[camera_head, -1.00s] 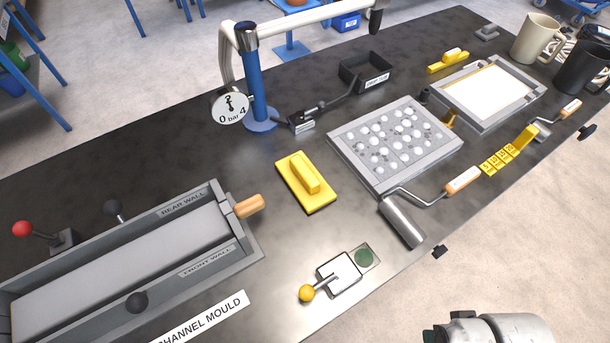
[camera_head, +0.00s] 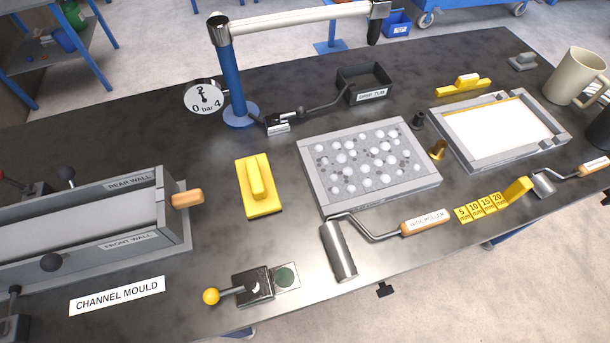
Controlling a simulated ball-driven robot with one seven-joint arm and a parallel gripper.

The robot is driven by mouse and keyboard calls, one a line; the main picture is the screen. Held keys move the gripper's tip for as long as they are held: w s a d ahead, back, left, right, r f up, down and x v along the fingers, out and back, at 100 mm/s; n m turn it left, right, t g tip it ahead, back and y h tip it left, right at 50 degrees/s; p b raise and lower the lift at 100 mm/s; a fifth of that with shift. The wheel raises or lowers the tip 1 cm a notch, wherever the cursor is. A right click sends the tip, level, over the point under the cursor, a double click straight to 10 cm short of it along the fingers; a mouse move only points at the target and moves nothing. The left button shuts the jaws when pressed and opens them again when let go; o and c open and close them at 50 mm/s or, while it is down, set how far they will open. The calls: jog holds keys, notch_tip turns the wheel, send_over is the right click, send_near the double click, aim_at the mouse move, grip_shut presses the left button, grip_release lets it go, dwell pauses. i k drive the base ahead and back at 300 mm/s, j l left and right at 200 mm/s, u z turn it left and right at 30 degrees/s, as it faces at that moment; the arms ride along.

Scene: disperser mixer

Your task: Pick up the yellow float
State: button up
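The yellow float (camera_head: 259,187) lies flat on the dark bench top, left of the middle of the picture. It is a rectangular yellow plate with a raised yellow handle along its middle, and it lies apart from the things around it. A smaller yellow tool with a raised grip (camera_head: 464,85) lies at the back right of the bench. My gripper is not in view.
The channel mould (camera_head: 120,228) stands left of the float, its wooden handle pointing at it. A blue post (camera_head: 234,85) with a gauge rises behind. Bare bench surrounds the float.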

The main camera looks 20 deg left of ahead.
aim_at(261, 197)
jog(key=l+u, duration=0.2)
jog(key=u, duration=0.2)
jog(key=l+u, duration=0.25)
jog(key=u, duration=0.15)
jog(key=l+u, duration=0.2)
jog(key=u, duration=0.2)
